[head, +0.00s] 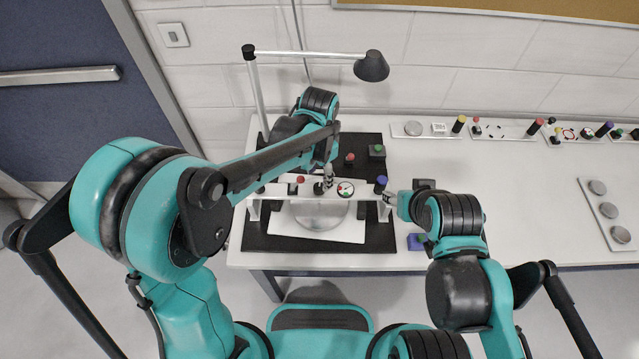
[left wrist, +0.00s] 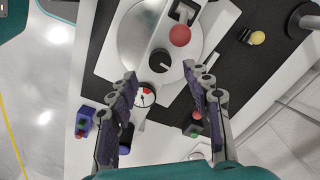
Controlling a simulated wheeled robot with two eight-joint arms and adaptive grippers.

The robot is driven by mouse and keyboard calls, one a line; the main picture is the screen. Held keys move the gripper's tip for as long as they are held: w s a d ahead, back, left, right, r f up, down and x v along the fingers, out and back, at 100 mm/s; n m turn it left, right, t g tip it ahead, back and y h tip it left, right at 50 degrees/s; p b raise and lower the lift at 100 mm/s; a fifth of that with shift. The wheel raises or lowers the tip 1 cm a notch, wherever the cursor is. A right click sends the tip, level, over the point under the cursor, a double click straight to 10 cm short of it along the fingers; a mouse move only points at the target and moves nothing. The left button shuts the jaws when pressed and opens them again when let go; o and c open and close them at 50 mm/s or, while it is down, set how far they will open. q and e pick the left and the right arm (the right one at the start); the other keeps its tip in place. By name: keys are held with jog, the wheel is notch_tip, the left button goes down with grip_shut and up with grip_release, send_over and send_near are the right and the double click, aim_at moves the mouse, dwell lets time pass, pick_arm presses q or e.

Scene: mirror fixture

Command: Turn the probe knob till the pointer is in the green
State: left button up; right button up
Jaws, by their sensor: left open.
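The probe knob, a black round knob with a light mark (left wrist: 160,60), sits on the white fixture (left wrist: 115,65). In the left wrist view it lies between the fingertips of my left gripper (left wrist: 160,76), which is open, with a gap on both sides. In the head view my left gripper (head: 328,178) is over the knob (head: 319,188) and partly covers it. Beside the knob is a round white dial (head: 345,188) with a red part; it also shows in the left wrist view (left wrist: 145,96). Its pointer is too small to read. My right gripper (head: 391,199) is by the fixture's right end, jaws unclear.
A red ball handle (left wrist: 180,36) stands close to the knob. A blue-topped post (head: 381,183) is at the fixture's right end. A red button (head: 350,158) and a green button box (head: 377,151) lie behind on the black mat. A lamp (head: 371,66) overhangs the back.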

aim_at(319, 187)
pick_arm(q)
notch_tip(319, 187, down, 5)
jog(key=shift+f+b, duration=0.1)
jog(key=shift+b, duration=0.5)
jog(key=shift+c, duration=0.3)
grip_shut()
